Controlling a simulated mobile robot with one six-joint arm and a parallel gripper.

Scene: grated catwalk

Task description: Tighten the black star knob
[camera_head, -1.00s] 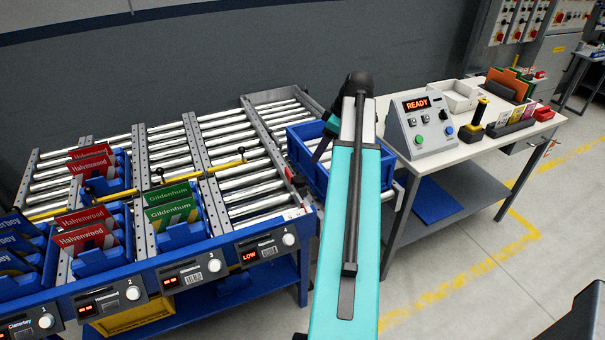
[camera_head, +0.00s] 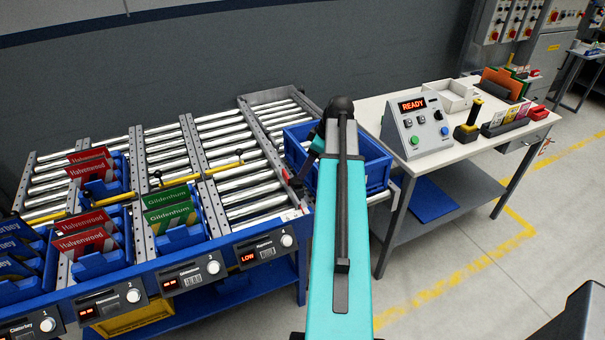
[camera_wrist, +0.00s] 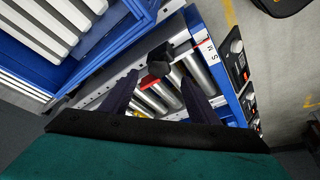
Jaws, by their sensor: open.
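The black star knob (camera_wrist: 157,58) shows in the wrist view as a dark, blocky shape beside a small red part (camera_wrist: 150,81). It sits at the edge of the roller rack, above the rollers. My gripper (camera_wrist: 158,78) is open, its two dark fingers spread to either side below the knob in the picture. No contact with the knob is visible. In the head view the red part (camera_head: 286,174) is at the right end of the rack, left of my teal arm. The knob and fingertips are small and dark there and hard to separate.
The roller rack (camera_head: 188,131) holds blue bins with red and green cards. A blue crate (camera_head: 374,176) stands close behind my arm. A white table (camera_head: 462,152) with a control box reading READY (camera_head: 414,125) is to the right. Floor is clear at right.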

